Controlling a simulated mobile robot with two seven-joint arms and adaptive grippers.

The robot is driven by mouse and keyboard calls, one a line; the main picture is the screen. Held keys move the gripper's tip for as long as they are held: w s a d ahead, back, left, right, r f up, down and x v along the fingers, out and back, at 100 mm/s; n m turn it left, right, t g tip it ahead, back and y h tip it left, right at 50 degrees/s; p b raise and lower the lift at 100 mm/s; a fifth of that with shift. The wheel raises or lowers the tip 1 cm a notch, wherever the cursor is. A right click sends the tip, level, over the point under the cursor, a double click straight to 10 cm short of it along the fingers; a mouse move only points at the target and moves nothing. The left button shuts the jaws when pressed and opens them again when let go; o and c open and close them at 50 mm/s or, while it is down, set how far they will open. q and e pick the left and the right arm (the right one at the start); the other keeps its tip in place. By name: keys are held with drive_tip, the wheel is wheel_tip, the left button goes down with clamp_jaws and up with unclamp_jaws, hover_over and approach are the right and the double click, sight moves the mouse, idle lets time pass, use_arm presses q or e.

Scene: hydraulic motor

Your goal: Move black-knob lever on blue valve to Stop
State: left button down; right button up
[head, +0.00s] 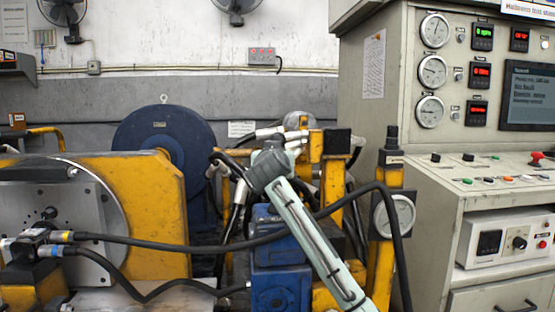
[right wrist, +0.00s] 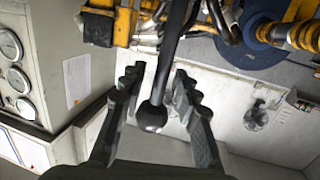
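The blue valve (head: 281,284) is a stack of blue blocks at the lower middle of the head view, partly covered by my right forearm. My right gripper (head: 268,168) is above it, at the end of the arm from the lower right. In the right wrist view, the lever (right wrist: 172,60) is a dark rod ending in a round black knob (right wrist: 152,117). The knob lies between the two spread fingers of my right gripper (right wrist: 158,75), with gaps on both sides. The lever is not clearly seen in the head view. No Stop mark is readable. My left gripper is not in view.
A yellow post with a gauge (head: 395,216) stands to the right. A control cabinet (head: 398,100) fills the right side. A yellow housing (head: 145,195) and blue disc (head: 160,135) are on the left.

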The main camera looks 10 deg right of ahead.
drive_tip(key=shift+f, duration=0.1)
drive_tip(key=shift+s+a, duration=0.1)
drive_tip(key=shift+s, duration=0.1)
drive_tip(key=v, duration=1.1)
drive_tip(key=shift+s, duration=0.25)
